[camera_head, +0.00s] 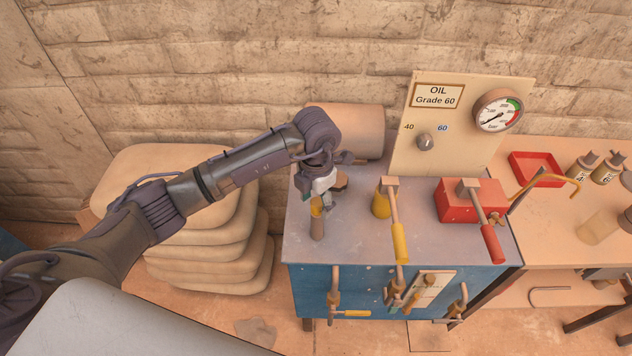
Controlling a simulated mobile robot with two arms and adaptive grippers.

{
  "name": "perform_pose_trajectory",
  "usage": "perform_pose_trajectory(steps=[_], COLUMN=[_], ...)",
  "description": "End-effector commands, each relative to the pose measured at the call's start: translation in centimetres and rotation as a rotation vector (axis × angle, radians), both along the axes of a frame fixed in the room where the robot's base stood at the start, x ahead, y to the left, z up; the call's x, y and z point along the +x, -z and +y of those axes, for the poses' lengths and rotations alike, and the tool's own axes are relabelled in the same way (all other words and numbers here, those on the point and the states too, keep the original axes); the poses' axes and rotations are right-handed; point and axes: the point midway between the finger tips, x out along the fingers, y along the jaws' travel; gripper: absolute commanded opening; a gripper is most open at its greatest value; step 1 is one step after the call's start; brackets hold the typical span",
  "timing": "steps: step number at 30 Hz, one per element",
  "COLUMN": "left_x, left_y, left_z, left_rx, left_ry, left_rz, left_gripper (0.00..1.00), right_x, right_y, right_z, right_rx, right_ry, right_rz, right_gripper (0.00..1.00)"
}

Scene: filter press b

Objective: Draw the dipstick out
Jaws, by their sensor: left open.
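A brown upright tube (317,221), which looks like the dipstick's holder, stands on the grey top of the blue press cabinet (292,240) near its left edge. My left gripper (327,201) is right at the upper end of this tube, pointing down, with its fingers apart. I cannot tell whether the fingers touch the dipstick; its handle is largely hidden by the gripper or too small to make out. My right gripper is not in view.
A yellow-handled lever (398,242) and a red box (455,207) with a red-handled lever (491,244) stand to the right. Behind is an oil panel (455,141) with a gauge (498,110). Stacked sacks (205,246) are at left; a red tray (536,170) lies on the right bench.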

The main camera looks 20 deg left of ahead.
Motion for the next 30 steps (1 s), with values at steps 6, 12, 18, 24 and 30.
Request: perform_pose_trajectory(steps=[6,12,18,24,30], left_x=[-0.04,-0.02,-0.01,-0.01,0.02], left_y=[1.25,1.34,1.31,1.29,0.97], left_z=[0.01,-0.01,-0.02,-0.02,-0.01], left_rx=[0.000,0.000,0.000,0.000,0.000], left_ry=[0.000,0.000,0.000,0.000,0.000], left_rz=[0.000,-0.001,-0.001,-0.001,-0.002], left_gripper=[0.61,0.61,0.36,0.03,0.00], right_x=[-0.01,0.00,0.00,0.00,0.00], right_y=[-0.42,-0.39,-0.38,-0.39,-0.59], right_z=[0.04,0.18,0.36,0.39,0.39], right_rx=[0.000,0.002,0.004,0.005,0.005], right_ry=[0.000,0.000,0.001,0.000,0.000], right_rz=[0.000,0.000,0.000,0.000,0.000], right_gripper=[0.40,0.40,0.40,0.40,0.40])
